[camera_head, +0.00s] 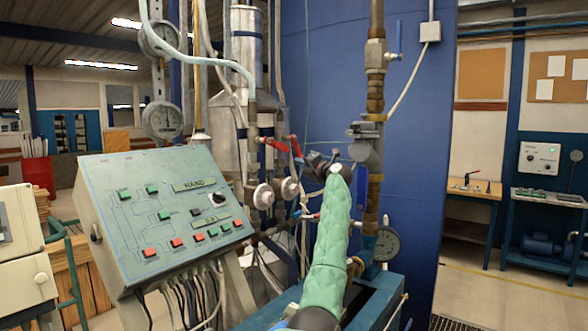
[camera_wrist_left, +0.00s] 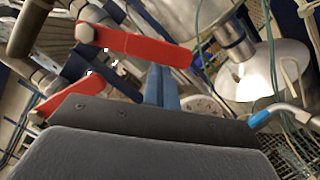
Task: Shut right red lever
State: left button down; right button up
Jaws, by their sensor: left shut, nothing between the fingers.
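Two red levers sit on the pipework behind the control panel in the head view. The left red lever (camera_head: 276,145) lies nearly level, and the right red lever (camera_head: 295,146) slants steeply, close to my gripper. My left gripper (camera_head: 306,159) is shut and empty, just right of and below the right lever; I cannot tell whether it touches it. In the left wrist view, one red lever (camera_wrist_left: 145,46) spans the upper middle and another red lever (camera_wrist_left: 72,96) lies lower left. I cannot match these surely to the head view. My right gripper is not in view.
The sloped control panel (camera_head: 165,208) with several buttons stands left of my arm. Gauges, valves and a vertical brass pipe (camera_head: 375,100) stand close by on the right. A blue tank wall (camera_head: 420,130) is behind. Hoses and cables hang around the levers, leaving little free room.

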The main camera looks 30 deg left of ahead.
pick_arm(q)
jog(key=shift+w+d+r+n+y+b, duration=0.15)
jog(key=shift+w+r+n+b, duration=0.1)
jog(key=shift+w+n+b, duration=0.35)
jog(key=shift+w+r+n+y+b, duration=0.15)
jog(key=shift+w+r+n+b, duration=0.05)
jog(key=shift+w+n+b, duration=0.35)
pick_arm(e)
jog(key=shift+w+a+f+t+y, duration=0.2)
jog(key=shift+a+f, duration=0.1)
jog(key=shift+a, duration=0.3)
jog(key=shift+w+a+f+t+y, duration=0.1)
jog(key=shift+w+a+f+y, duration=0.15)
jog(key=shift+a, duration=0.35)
pick_arm(q)
jog(key=shift+w, duration=0.15)
